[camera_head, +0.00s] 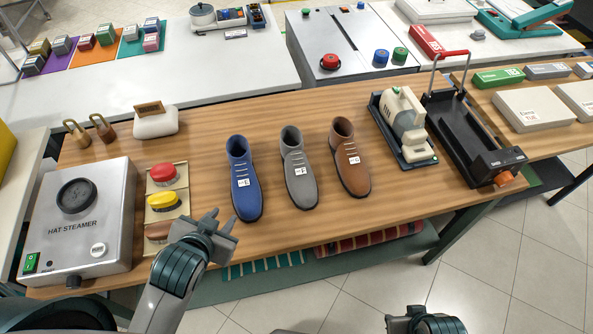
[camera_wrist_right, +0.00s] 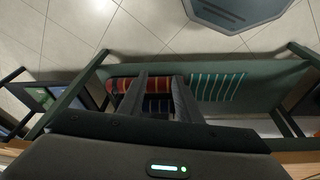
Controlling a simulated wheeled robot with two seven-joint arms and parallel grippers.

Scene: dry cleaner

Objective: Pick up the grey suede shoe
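The grey suede shoe (camera_head: 299,180) stands upright on the wooden table, between a blue shoe (camera_head: 242,180) on its left and a brown shoe (camera_head: 350,170) on its right. It bears a small white tag. My left gripper (camera_head: 222,226) is open and empty over the table's front edge, in front of and left of the blue shoe, apart from all three shoes. My right gripper (camera_head: 425,318) is at the bottom of the head view, away from the table. In the right wrist view its two fingers (camera_wrist_right: 158,92) are apart with nothing between them.
A hat steamer (camera_head: 75,225) and a rack of coloured brushes (camera_head: 165,205) stand left. A cream machine (camera_head: 405,125) and black tray (camera_head: 465,135) stand right. Striped cloths (camera_head: 370,241) lie on the shelf (camera_wrist_right: 265,88) below. The tabletop before the grey and brown shoes is clear.

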